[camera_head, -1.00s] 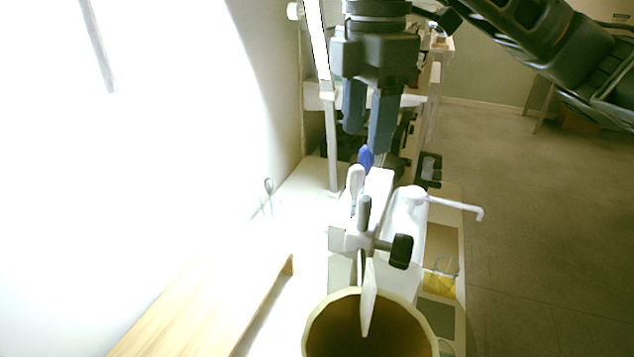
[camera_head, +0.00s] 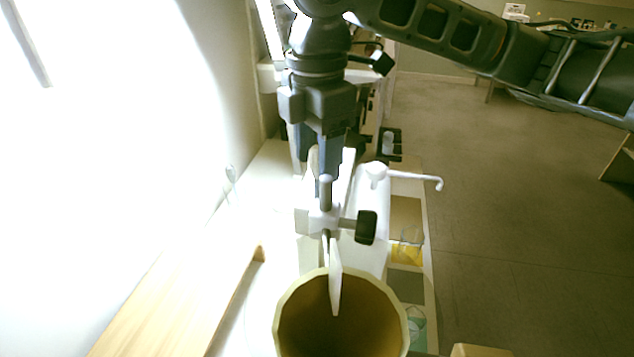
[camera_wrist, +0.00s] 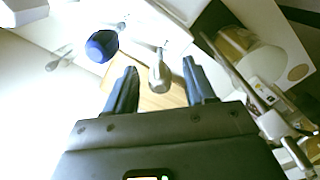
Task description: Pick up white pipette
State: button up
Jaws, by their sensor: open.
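In the wrist view the white pipette's pale greyish bulb (camera_wrist: 160,76) shows between my gripper's two blue-grey fingers (camera_wrist: 159,70). The fingers are apart, with gaps on both sides of the bulb. In the head view my gripper (camera_head: 319,170) points down over the rack area, and only a sliver of the pale pipette (camera_head: 313,158) shows beside the fingers. Its lower part is hidden. A blue-bulbed pipette (camera_wrist: 102,45) stands to the left in the wrist view and is hidden in the head view.
A white clamp with a black knob (camera_head: 366,227) stands in front of my gripper, above a round brown container (camera_head: 284,325). A white spouted piece (camera_head: 376,173) is to the right. A wooden board (camera_head: 170,305) lies left, and a yellow-filled beaker (camera_head: 408,247) right.

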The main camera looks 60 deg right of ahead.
jog(key=shift+c, duration=0.3)
jog(key=c, duration=0.6)
jog(key=shift+c, duration=0.2)
jog(key=shift+r, duration=0.1)
notch_tip(320, 180, up, 10)
jog(key=shift+f, duration=0.1)
